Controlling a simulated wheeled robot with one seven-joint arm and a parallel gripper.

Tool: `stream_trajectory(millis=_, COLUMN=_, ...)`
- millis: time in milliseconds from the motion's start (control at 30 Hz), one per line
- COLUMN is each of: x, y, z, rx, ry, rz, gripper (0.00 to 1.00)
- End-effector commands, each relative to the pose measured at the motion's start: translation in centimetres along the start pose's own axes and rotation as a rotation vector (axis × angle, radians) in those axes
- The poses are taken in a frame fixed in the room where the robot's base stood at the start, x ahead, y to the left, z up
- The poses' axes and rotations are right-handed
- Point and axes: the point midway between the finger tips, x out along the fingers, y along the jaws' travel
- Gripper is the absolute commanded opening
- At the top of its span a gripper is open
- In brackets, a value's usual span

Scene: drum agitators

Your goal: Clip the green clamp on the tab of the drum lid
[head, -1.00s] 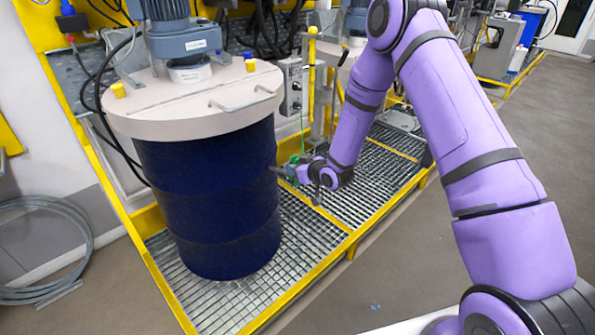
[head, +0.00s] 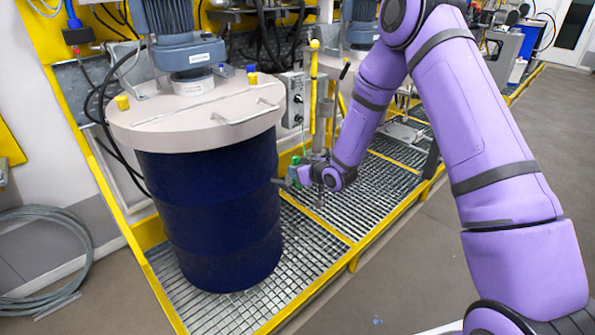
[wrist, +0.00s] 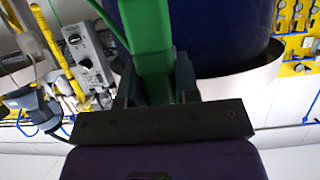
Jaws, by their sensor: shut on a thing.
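The blue drum (head: 208,215) stands upright on a grating, with a pale round lid (head: 140,120) on top. A metal handle-like bar (head: 247,115) and small yellow pieces (head: 122,102) are on the lid; I cannot tell which part is the tab. My gripper (head: 291,177) is to the right of the drum, below lid height. It is shut on the green clamp (head: 296,160), which is small and partly hidden there. In the wrist view the green clamp (wrist: 155,55) fills the space between the fingers, apart from the lid; the drum (wrist: 215,35) is behind it.
A motor (head: 190,55) stands on the lid. A grey control box (head: 291,98) and a yellow post (head: 314,90) stand behind my gripper. A yellow-edged grating (head: 310,240) lies under the drum. Floor at the right is clear. A hose coil (head: 45,265) lies at left.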

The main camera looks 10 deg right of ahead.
Motion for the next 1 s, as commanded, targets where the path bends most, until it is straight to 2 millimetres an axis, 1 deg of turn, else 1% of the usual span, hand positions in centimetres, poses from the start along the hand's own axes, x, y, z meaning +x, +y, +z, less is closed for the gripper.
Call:
stream_trajectory(millis=133, x=-1.0, y=0.1, z=0.4, rx=0.000, ry=0.000, rz=0.001, gripper=0.06)
stream_trajectory(millis=1000, x=-9.2, y=0.1, z=3.9, rx=0.000, ry=-0.002, rz=0.001, gripper=0.06)
